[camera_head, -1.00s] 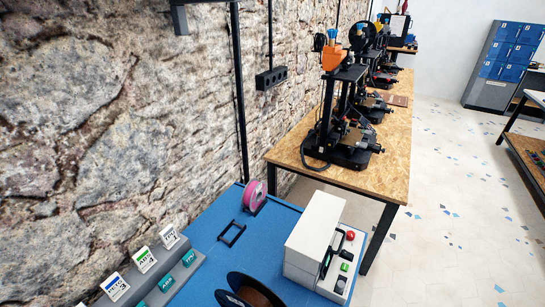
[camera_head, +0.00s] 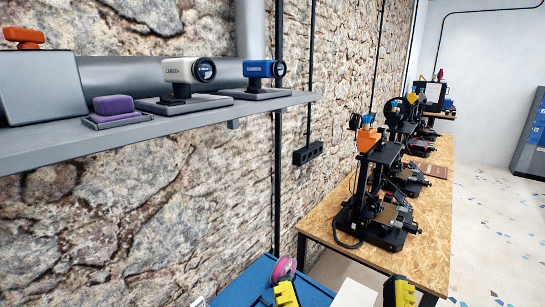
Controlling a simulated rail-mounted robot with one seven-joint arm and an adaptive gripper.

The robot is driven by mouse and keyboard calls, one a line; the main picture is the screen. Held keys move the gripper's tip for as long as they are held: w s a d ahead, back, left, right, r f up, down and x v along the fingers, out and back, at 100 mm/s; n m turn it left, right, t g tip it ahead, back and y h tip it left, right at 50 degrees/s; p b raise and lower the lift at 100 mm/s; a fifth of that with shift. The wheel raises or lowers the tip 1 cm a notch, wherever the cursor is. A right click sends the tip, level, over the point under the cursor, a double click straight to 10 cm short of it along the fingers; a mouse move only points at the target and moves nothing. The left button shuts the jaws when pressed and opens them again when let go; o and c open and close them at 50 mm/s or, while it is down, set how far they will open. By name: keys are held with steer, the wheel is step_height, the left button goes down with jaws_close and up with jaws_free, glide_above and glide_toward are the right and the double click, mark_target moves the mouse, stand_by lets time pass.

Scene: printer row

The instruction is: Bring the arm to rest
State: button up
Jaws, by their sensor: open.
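My gripper (camera_head: 342,289) shows at the bottom edge of the head view. Only its two yellow-and-black fingers are in the picture, set wide apart with nothing between them that I can see it holding. They appear in front of the blue table (camera_head: 246,285) and the white box (camera_head: 356,294), which is mostly cut off. The rest of my arm is below the picture, so its pose cannot be told.
A grey wall shelf (camera_head: 150,130) at the left carries a white camera (camera_head: 187,70), a blue camera (camera_head: 264,69) and a purple block (camera_head: 114,105). A wooden bench (camera_head: 332,215) with several printers (camera_head: 378,215) runs back at the right. A pink spool (camera_head: 284,268) is behind the left finger.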

step_height(320, 180, up, 22)
steer(key=p, duration=1.8)
steer(key=shift+f, duration=0.2)
